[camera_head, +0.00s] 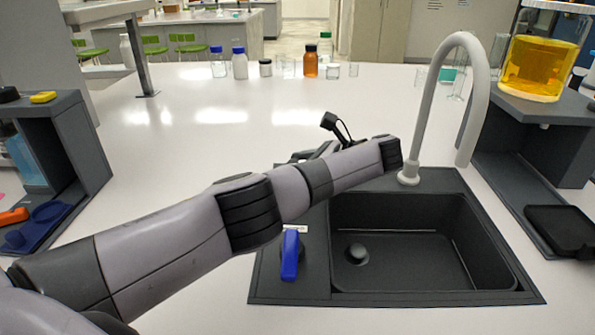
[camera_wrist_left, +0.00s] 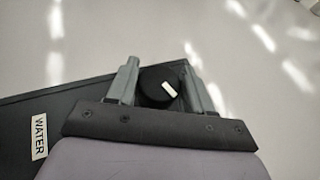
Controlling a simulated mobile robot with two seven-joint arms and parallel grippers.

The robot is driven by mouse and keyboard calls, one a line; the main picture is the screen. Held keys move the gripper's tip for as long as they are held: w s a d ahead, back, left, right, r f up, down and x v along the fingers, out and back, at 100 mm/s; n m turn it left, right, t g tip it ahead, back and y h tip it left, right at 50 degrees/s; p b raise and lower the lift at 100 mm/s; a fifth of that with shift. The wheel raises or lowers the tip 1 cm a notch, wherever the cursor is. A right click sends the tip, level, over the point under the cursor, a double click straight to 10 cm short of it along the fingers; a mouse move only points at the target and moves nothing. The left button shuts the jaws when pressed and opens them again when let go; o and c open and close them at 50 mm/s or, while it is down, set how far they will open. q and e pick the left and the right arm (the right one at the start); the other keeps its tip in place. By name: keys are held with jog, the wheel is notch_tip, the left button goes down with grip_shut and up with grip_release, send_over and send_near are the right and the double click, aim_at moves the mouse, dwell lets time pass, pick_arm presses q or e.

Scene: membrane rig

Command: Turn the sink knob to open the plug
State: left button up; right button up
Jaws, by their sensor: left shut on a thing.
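A black round sink knob (camera_wrist_left: 155,82) with a white mark sits at a corner of the dark sink panel in the left wrist view. My left gripper (camera_wrist_left: 160,70) is shut on it, with one grey finger on each side. In the head view my left arm reaches to the back left of the sink (camera_head: 420,298) and hides the knob; the gripper is mostly hidden too. A dark round plug (camera_head: 356,253) sits in the left part of the black basin. My right gripper is not in view.
A blue lever (camera_head: 290,256) stands on the sink's left panel; a WATER label (camera_wrist_left: 40,137) shows in the wrist view. A tall grey faucet (camera_head: 425,110) rises behind the basin. Bottles, including a brown one (camera_head: 310,62), stand farther back.

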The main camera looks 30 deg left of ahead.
pick_arm(q)
jog(key=shift+a+n+g, duration=0.1)
jog(key=shift+n+g, duration=0.2)
jog(key=shift+b, duration=0.3)
jog(key=o, duration=1)
jog(key=shift+r, duration=0.1)
